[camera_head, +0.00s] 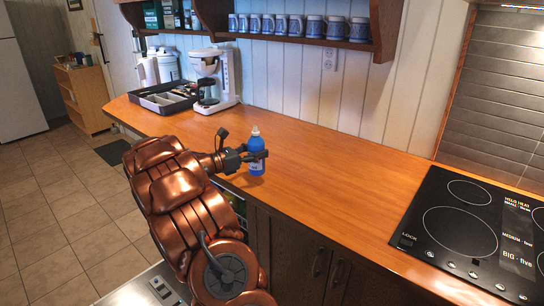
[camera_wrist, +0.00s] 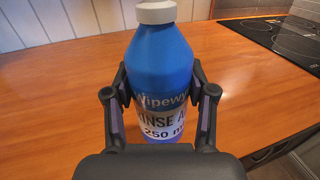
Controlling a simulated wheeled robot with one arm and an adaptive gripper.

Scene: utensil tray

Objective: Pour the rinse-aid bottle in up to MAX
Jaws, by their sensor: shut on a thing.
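The rinse-aid bottle (camera_head: 256,152) is blue with a white cap and stands upright at the front part of the wooden counter. In the wrist view the bottle (camera_wrist: 160,62) carries a label reading "RINSE A…" and "250 m…", partly hidden by my gripper. My gripper (camera_head: 254,157) has its fingers around the bottle's body, one on each side, and is shut on it. In the wrist view my gripper (camera_wrist: 160,88) shows both fingers touching the bottle. The cap is on. Whether the base touches the counter is hard to tell. No MAX mark is visible.
The wooden counter (camera_head: 330,185) is clear right of the bottle up to a black cooktop (camera_head: 470,235). A dark utensil tray (camera_head: 150,103) and a white coffee maker (camera_head: 228,75) stand at the back left. Several blue mugs (camera_head: 290,26) sit on a shelf above.

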